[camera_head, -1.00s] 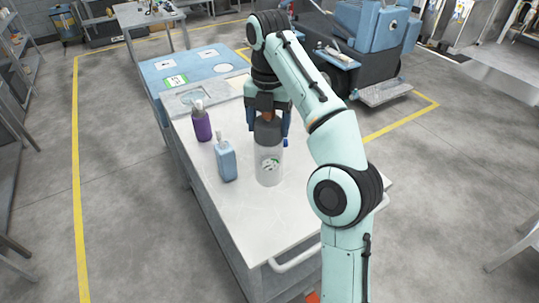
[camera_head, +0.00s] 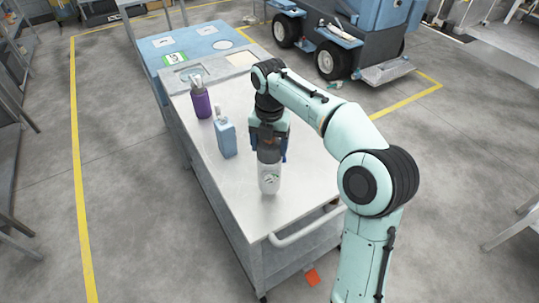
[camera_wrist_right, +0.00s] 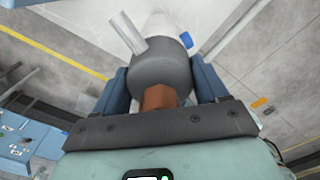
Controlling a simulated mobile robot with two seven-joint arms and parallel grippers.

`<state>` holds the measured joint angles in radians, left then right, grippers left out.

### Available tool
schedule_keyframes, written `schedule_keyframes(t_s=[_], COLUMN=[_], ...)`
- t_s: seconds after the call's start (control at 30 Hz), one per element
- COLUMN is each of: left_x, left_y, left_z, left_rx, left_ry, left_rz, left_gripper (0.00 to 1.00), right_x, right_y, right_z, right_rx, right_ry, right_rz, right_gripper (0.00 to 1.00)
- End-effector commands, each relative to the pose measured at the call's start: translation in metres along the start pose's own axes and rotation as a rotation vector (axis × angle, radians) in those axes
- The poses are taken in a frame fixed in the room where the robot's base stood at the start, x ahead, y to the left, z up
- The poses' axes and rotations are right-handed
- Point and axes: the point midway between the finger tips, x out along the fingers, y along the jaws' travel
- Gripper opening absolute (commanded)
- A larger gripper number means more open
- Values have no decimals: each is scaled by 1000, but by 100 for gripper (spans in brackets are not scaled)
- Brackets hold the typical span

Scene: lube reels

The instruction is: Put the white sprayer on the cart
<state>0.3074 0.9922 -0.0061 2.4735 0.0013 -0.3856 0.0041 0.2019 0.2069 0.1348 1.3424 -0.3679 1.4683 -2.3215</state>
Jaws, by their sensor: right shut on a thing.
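The white sprayer (camera_head: 268,179) has a white bottle body with a small label and a dark grey head (camera_wrist_right: 160,68). My right gripper (camera_head: 269,148) is shut on its head from above, with one blue finger on each side in the right wrist view. The sprayer hangs upright over the near part of the cart's bare grey top (camera_head: 235,200), and I cannot tell whether its base touches the surface. The gripper covers most of the head in the head view. My left gripper is not in view.
A purple bottle (camera_head: 202,103) and a light blue bottle (camera_head: 226,138) stand on the cart to the left of the sprayer. A blue panel (camera_head: 158,62) lies beyond the cart top. The cart's handle (camera_head: 305,230) is at the near end. A blue machine (camera_head: 365,40) stands at the back right.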

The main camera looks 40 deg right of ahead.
Motion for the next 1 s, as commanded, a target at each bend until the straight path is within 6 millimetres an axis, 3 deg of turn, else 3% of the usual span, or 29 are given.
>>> schedule_keyframes(t_s=[0.3, 0.67, 0.7, 0.77, 1.0], left_x=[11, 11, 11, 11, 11], left_y=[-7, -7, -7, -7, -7], left_z=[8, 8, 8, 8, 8], left_rx=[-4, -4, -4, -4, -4], left_ry=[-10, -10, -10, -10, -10], left_rz=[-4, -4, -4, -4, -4], left_gripper=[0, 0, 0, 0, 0], right_x=[39, 41, 42, 42, 42], right_y=[0, 0, 0, 0, 0], right_z=[0, 0, 0, 0, 0], right_rx=[0, 0, 0, 0, 0], right_ry=[1, -2, 0, 0, 0], right_rz=[-1, 2, 0, 0, 0], right_gripper=[0, 0, 79, 99, 99])
